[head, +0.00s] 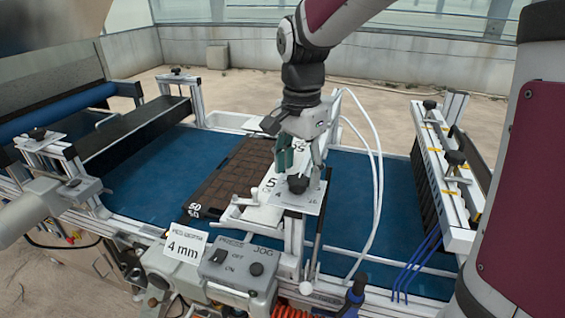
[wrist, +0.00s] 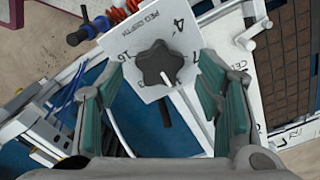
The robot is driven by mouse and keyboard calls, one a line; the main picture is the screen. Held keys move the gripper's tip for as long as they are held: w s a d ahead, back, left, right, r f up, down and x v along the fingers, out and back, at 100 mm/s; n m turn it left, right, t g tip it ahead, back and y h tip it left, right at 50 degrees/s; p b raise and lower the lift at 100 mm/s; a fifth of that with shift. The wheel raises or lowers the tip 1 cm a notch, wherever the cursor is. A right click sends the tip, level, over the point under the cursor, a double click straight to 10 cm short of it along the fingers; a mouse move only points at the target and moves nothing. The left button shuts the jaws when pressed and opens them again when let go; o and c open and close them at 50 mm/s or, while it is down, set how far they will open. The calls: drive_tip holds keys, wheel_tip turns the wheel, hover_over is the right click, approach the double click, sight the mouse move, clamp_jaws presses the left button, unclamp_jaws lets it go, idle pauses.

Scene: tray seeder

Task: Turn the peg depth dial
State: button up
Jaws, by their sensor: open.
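The peg depth dial is a black lobed knob (wrist: 158,66) on a pale square plate (wrist: 133,42) marked "PEG DEPTH" with numbers around it. A dark pointer bar sticks out below the knob in the wrist view. In the head view the dark knob (head: 298,184) sits on its plate (head: 310,201), just under my gripper (head: 300,165). My gripper also shows in the wrist view (wrist: 160,76). Its green-padded fingers are open, one on each side of the knob, with visible gaps. I cannot tell whether the fingertips reach down to knob height.
A dark seed tray (head: 222,180) lies on the blue belt (head: 150,172) left of the dial. A "4 mm" card (head: 184,246) and a switch box (head: 240,262) stand in front. White hoses (head: 377,190) curve close to my gripper's right. A brush unit (head: 445,175) is farther right.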

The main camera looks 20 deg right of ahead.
drive_tip(key=shift+f, duration=0.75)
drive_tip(key=c, duration=1.2)
drive_tip(key=shift+o, duration=0.2)
